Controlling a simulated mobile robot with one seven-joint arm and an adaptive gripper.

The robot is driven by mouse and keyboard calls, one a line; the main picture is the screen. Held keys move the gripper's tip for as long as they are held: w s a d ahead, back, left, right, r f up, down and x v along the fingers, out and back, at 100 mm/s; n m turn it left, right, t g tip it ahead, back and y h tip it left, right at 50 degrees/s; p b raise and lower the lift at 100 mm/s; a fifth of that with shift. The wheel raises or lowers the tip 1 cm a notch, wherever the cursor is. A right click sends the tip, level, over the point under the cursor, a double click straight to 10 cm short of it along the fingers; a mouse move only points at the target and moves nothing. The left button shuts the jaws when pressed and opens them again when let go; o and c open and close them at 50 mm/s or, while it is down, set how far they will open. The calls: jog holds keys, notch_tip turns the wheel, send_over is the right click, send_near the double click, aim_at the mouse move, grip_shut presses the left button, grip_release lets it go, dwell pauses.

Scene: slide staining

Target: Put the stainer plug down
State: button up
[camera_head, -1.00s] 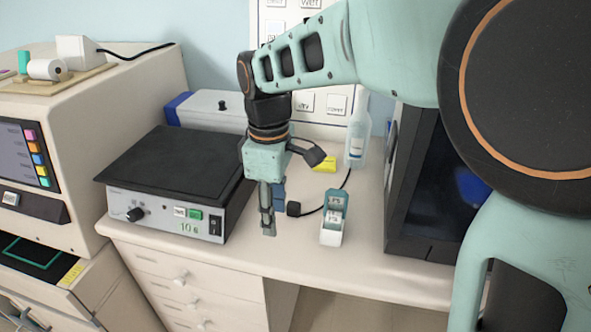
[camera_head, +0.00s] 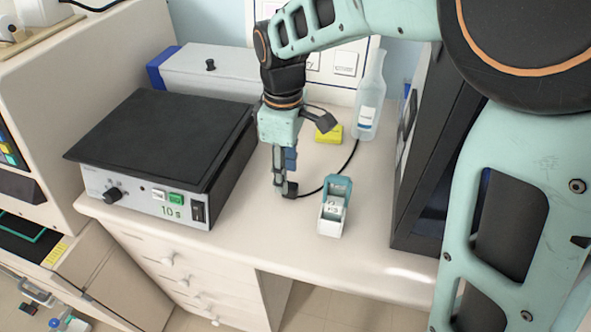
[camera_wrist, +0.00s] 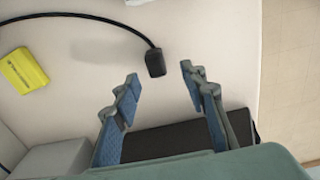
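The stainer plug (camera_head: 290,189) is a small black block on the end of a black cable. It appears to rest on the white counter (camera_head: 262,225). In the wrist view the plug (camera_wrist: 155,62) shows just beyond the gap between my fingertips, with clear space on both sides. My gripper (camera_head: 282,185) points down at the plug and overlaps it in the head view. In the wrist view my gripper (camera_wrist: 159,77) is open, with its blue-padded fingers apart and nothing gripped.
A hot plate (camera_head: 165,140) stands left of my gripper. A teal and white slide box (camera_head: 333,215) stands right of the plug. A yellow block (camera_head: 330,134) and a bottle (camera_head: 369,100) are behind. A dark cabinet (camera_head: 425,170) bounds the right side.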

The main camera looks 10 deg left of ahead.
aim_at(290, 185)
jog(key=f, duration=0.5)
jog(key=shift+w+d+f, duration=0.1)
jog(key=shift+w+d, duration=0.1)
jog(key=shift+d, duration=0.15)
jog(key=shift+c, duration=0.2)
grip_shut()
